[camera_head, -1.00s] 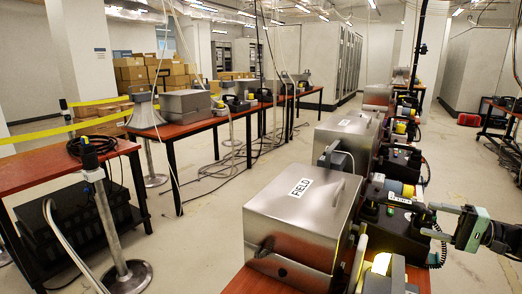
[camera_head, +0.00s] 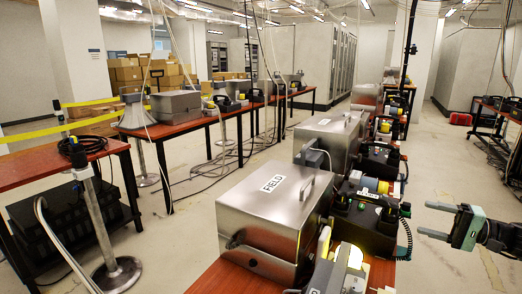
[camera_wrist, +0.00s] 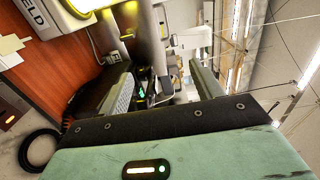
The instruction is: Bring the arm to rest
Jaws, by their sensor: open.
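My gripper (camera_head: 436,221) is at the right of the head view, in the air over the floor beside the right-hand table. Its two fingers are apart, point left, and hold nothing. In the wrist view my gripper (camera_wrist: 165,88) shows its fingers spread, with table equipment beyond them. The black phone set (camera_head: 362,226) with a coiled cord stands at the table's right edge, left of the fingertips and apart from them in the head view.
A metal box labelled FIELD (camera_head: 275,210) stands on the red-brown table (camera_head: 205,282). More boxes and phones line the tables behind. A post stand (camera_head: 118,272) is at the lower left. The floor (camera_head: 450,180) right of the table is clear.

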